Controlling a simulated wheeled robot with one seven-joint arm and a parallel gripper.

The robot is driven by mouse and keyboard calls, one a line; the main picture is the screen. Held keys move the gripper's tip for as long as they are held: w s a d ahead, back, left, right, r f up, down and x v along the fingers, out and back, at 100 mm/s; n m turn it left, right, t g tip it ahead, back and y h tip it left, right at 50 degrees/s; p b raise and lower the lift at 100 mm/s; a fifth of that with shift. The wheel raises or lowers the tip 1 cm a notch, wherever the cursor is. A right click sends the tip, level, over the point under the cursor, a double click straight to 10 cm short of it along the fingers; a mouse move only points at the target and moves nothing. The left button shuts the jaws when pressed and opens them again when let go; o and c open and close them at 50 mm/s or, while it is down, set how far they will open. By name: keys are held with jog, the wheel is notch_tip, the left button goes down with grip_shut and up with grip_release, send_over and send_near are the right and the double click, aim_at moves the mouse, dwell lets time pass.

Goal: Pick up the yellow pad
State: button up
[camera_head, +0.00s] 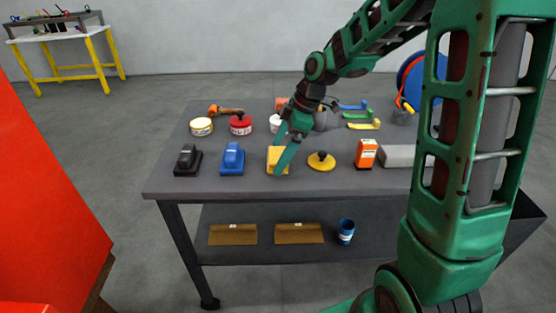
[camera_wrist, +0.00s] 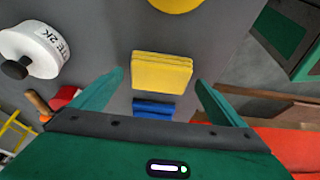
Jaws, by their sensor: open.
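The yellow pad (camera_head: 271,160) is a rectangular block on the grey table, in the row nearest the front edge. In the wrist view the yellow pad (camera_wrist: 162,73) shows layered edges and lies centred between the fingertips. My gripper (camera_head: 281,156) reaches down over the pad, and its green finger hides part of it in the head view. In the wrist view my gripper (camera_wrist: 160,77) is open, with a visible gap on each side of the pad. I cannot tell how far the fingertips are above the table.
A blue block (camera_head: 232,158) stands left of the pad, and a round yellow disc with a black knob (camera_head: 321,161) stands right. An orange box (camera_head: 366,153) is farther right. Tins, including a red one (camera_head: 241,124), stand behind. The table (camera_head: 210,186) is bare along its front edge.

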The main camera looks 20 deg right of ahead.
aim_at(277, 156)
jog(key=c, duration=1.1)
jog(key=shift+c, duration=0.2)
jog(key=shift+r, duration=0.6)
jog(key=r, duration=0.1)
jog(key=a+r, duration=0.1)
jog(key=r, duration=0.1)
jog(key=shift+s+r, duration=0.2)
jog(key=shift+r, duration=0.05)
jog(key=s+a+r, duration=0.4)
jog(key=a+r, duration=0.2)
jog(key=a, duration=0.4)
jog(key=shift+r, duration=0.15)
jog(key=shift+o, duration=0.5)
jog(key=shift+d, duration=0.1)
